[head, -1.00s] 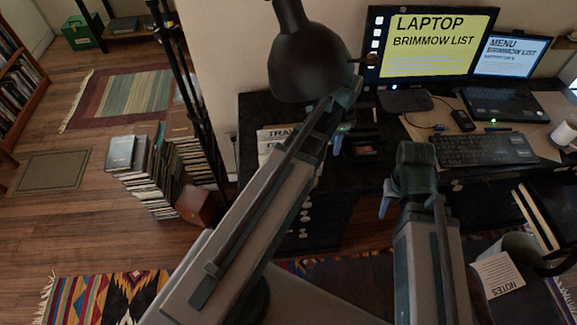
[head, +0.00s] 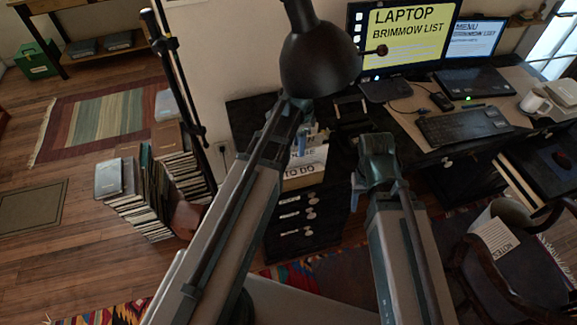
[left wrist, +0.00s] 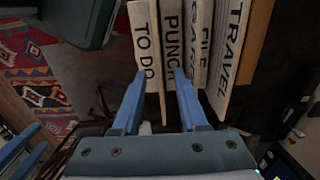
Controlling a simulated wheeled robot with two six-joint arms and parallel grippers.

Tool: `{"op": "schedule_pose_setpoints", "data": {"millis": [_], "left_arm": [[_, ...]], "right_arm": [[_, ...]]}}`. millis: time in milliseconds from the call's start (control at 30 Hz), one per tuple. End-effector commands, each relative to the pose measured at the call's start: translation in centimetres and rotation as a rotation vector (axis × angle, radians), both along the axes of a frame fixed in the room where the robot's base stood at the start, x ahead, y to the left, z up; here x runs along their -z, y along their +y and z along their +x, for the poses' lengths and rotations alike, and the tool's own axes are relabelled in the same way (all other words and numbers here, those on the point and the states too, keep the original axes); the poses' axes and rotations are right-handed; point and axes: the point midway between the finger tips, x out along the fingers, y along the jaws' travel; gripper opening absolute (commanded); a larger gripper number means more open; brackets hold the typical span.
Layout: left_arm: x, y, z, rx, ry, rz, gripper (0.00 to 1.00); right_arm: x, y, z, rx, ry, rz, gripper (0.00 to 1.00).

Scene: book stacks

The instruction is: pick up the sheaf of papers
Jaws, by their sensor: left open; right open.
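Several labelled white paper stacks, among them the TO DO one (head: 303,168), stand at the left end of the dark desk; I cannot tell which is the sheaf. The left wrist view shows TO DO (left wrist: 145,40), PUNCH (left wrist: 171,30) and TRAVEL (left wrist: 230,50) side by side. My left gripper (head: 312,138) is at these papers, partly hiding them. Its blue open fingers (left wrist: 159,76) point at the TO DO and PUNCH stacks; contact is unclear. My right gripper (head: 364,185) is open, apart from the papers, in front of the desk.
A black lamp (head: 318,60) hangs over the desk's left end, near my left arm. A monitor (head: 405,38), laptop (head: 475,82), keyboard (head: 465,125) and mug (head: 535,102) occupy the desk's right side. Book stacks (head: 150,190) and a thin black stand (head: 172,70) are left of it.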

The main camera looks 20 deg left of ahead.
Motion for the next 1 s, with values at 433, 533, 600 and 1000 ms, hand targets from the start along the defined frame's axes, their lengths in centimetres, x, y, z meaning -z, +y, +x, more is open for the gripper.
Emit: {"op": "schedule_pose_setpoints", "data": {"millis": [433,533,600,1000], "left_arm": [[2.2,0.0,0.0,0.000,0.000,0.000,0.42],[2.5,0.0,0.0,0.000,0.000,0.000,0.42],[2.4,0.0,0.0,0.000,0.000,0.000,0.42],[5.6,0.3,-0.4,0.000,0.000,0.000,0.42]], "right_arm": [[2.2,0.0,0.0,0.000,0.000,0.000,0.52],[2.5,0.0,0.0,0.000,0.000,0.000,0.52],[2.4,0.0,0.0,0.000,0.000,0.000,0.52],[5.6,0.0,0.0,0.000,0.000,0.000,0.52]]}}
